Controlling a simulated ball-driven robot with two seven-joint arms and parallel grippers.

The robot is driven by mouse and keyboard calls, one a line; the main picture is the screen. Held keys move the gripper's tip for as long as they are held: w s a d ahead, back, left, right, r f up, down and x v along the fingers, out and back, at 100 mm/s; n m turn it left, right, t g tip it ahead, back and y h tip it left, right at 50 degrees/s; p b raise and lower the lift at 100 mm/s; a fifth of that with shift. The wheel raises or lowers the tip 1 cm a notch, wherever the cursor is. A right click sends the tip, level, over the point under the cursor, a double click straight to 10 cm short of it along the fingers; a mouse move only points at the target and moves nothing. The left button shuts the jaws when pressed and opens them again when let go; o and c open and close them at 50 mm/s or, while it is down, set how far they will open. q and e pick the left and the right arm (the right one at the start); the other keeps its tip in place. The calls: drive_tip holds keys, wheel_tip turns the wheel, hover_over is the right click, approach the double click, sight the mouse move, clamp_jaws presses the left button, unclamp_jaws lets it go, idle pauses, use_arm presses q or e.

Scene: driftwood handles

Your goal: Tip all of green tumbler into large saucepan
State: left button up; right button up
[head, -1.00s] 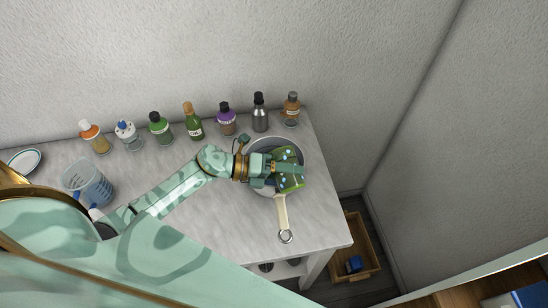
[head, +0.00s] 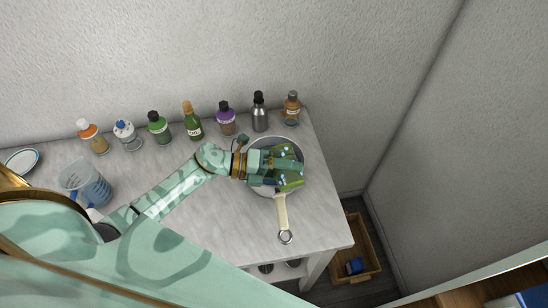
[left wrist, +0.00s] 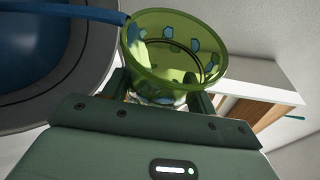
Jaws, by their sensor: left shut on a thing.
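The green tumbler (head: 292,184) is see-through green with blue hexagon marks. My left gripper (head: 284,170) is shut on it and holds it tipped over the large saucepan (head: 268,142), a round grey pan with a pale handle toward the front. In the left wrist view the tumbler (left wrist: 170,75) shows its open mouth, and a blue strip like liquid runs from its rim toward the upper left. The saucepan (left wrist: 100,65) fills the left there, with blue inside. The tumbler's lower part is hidden by my gripper. My right gripper is not in view.
Several bottles, including a dark green one (head: 193,122) and a grey one (head: 260,112), line the back of the counter (head: 230,215). A clear jug (head: 88,184) and a plate (head: 22,162) stand at left. A wooden crate (head: 372,250) is on the floor at right.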

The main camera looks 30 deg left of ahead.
use_arm(q)
drive_tip(key=shift+w+a+f+n+h+b, duration=0.15)
drive_tip(key=shift+w+a+n+h+b, duration=0.2)
drive_tip(key=shift+b, duration=0.25)
drive_tip(key=shift+w+a+r+n+h, duration=0.2)
drive_tip(key=shift+r+n+h, duration=0.2)
drive_tip(key=shift+n, duration=0.35)
idle(0.8)
